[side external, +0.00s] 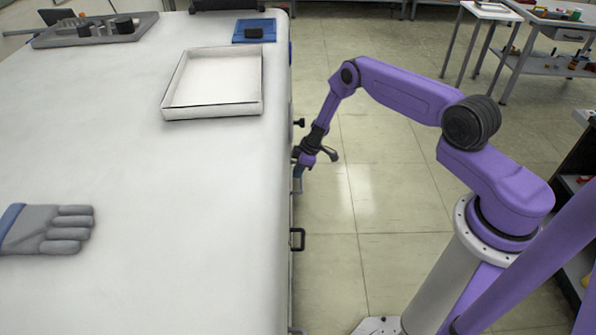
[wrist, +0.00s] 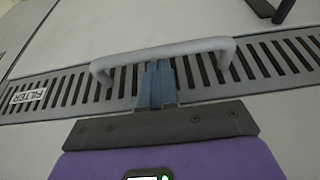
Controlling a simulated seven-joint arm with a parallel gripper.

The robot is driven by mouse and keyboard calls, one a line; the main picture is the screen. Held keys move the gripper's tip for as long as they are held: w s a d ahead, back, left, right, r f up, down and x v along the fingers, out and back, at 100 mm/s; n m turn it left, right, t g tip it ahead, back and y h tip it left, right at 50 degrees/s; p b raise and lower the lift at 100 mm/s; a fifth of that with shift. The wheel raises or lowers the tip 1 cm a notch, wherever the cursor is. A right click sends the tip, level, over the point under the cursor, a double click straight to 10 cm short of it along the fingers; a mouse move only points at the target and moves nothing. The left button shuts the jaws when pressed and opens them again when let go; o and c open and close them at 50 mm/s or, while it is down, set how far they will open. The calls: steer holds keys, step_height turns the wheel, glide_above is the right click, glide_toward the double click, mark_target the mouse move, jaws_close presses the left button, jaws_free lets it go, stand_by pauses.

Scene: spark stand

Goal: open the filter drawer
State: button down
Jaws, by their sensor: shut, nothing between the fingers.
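The filter drawer front is a grey slotted panel (wrist: 60,92) with a white FILTER label (wrist: 27,97), which appears upside down in the wrist view. It looks level with the plain panels around it. A pale grey bar handle (wrist: 165,53) stands out from it. My gripper (wrist: 158,68) has its blue fingers together and empty, their tips overlapping the handle's middle in the picture. Whether they touch the bar or pass behind it, I cannot tell. In the side external view my gripper (side external: 298,173) is at the white cabinet's right side, and the drawer front is mostly hidden edge-on.
The white cabinet top (side external: 150,190) bears a shallow tray (side external: 212,109), a grey glove (side external: 62,230) and a blue pad (side external: 240,36). A black knob (side external: 299,123) and a dark handle (side external: 298,238) stick out from its side. The floor (side external: 350,210) beside it is clear.

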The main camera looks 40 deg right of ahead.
steer(key=s+d, duration=2)
steer(key=shift+s, duration=0.15)
steer(key=shift+d, duration=0.1)
steer(key=shift+r, duration=0.1)
